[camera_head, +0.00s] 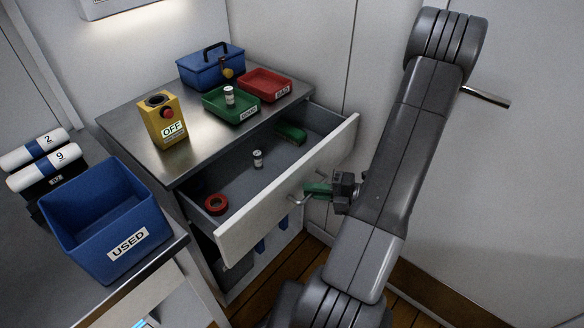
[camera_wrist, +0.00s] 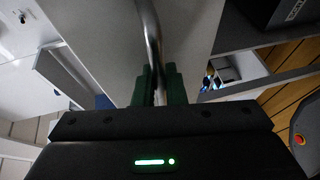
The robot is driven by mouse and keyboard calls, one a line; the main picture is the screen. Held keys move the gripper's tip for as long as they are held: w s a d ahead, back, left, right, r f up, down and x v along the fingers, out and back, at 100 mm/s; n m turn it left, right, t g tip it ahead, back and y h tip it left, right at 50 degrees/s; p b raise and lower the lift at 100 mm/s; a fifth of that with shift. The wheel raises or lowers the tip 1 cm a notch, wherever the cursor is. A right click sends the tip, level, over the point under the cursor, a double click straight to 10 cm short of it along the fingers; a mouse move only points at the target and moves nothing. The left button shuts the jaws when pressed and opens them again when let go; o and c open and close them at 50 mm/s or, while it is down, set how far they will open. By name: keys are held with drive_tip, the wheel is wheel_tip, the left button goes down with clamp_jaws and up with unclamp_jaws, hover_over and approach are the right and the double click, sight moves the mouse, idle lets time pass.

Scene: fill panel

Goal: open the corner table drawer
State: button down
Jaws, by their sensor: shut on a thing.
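The corner table (camera_head: 188,157) has a metal top and a white-fronted drawer. The drawer (camera_head: 262,220) is pulled well out, and its grey inside shows. A red ring (camera_head: 215,204), a small vial (camera_head: 257,159) and a green object (camera_head: 291,133) lie in it. My gripper (camera_head: 316,188) is at the drawer front, its green fingers shut on the bar handle (camera_head: 298,199). In the wrist view the metal handle (camera_wrist: 152,40) runs between the two green fingers (camera_wrist: 160,86).
On the tabletop are a yellow OFF box (camera_head: 164,121), a blue case (camera_head: 211,66), a green tray (camera_head: 232,107) and a red tray (camera_head: 264,85). A blue USED bin (camera_head: 110,222) stands on a counter at left. A wall lever (camera_head: 486,97) sticks out at right.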

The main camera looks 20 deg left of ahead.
drive_tip(key=s+d+p, duration=0.2)
drive_tip(key=s+d, duration=0.1)
drive_tip(key=d, duration=0.5)
drive_tip(key=shift+s+d+p, duration=0.3)
drive_tip(key=shift+p, duration=0.05)
drive_tip(key=c, duration=1.5)
unclamp_jaws()
drive_tip(key=d+r, duration=0.2)
drive_tip(key=d, duration=1.1)
drive_tip(key=shift+d+r, duration=0.25)
drive_tip(key=shift+d, duration=0.1)
